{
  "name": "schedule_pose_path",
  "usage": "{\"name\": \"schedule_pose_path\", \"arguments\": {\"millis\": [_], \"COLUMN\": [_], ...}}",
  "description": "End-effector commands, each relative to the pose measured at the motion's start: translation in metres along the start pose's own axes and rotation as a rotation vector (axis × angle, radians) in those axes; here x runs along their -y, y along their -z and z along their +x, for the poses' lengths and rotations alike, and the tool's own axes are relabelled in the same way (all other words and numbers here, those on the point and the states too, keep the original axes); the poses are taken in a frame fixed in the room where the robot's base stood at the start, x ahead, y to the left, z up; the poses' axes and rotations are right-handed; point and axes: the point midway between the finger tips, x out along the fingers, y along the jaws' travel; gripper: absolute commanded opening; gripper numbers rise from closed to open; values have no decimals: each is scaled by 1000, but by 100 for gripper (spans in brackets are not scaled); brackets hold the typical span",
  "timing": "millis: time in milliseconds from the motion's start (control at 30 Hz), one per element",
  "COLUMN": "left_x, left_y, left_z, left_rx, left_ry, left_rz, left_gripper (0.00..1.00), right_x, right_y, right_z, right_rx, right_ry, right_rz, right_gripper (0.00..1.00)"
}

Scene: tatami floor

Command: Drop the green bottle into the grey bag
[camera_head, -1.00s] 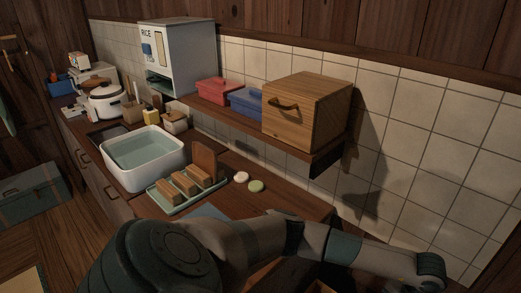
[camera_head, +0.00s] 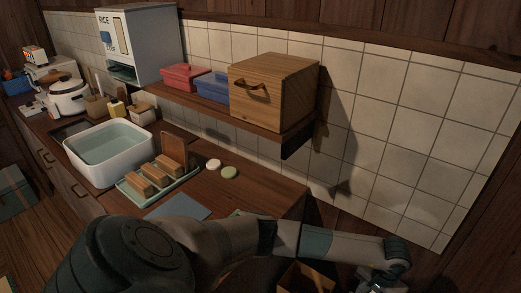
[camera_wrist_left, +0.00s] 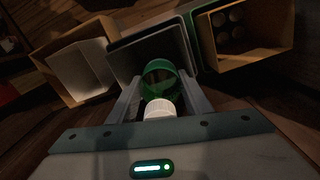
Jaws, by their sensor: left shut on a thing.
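In the left wrist view my left gripper (camera_wrist_left: 159,92) is shut on the green bottle (camera_wrist_left: 158,72), whose white cap (camera_wrist_left: 160,108) points toward the camera. The bottle's see-through green body points away, over a grey open-topped container that looks like the grey bag (camera_wrist_left: 121,57). I cannot tell how high the bottle is above it. In the head view my left arm reaches right along the bottom, and its gripper is mostly cut off at the lower edge. My right gripper is not in view.
A light-lined wooden box (camera_wrist_left: 80,72) stands left of the grey container; another wooden box (camera_wrist_left: 245,62) with round shapes inside stands right. In the head view, the counter holds a white basin (camera_head: 108,168) and a tray of blocks (camera_head: 185,180). A wooden chest (camera_head: 290,90) sits on the shelf.

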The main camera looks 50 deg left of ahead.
Motion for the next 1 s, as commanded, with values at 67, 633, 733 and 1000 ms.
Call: {"name": "schedule_pose_path", "arguments": {"millis": [67, 633, 733, 1000], "left_x": [0, 0, 0, 0], "left_y": [0, 0, 0, 0], "left_z": [5, 8, 8, 5], "left_rx": [1, 1, 1, 0], "left_ry": [0, 0, 0, 0], "left_rz": [0, 1, 0, 1], "left_gripper": [24, 67, 67, 67], "right_x": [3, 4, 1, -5], "right_y": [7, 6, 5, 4], "right_z": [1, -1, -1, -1], "right_rx": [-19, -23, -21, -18], "right_ry": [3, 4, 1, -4], "right_rz": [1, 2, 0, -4], "right_gripper": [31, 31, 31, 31]}}
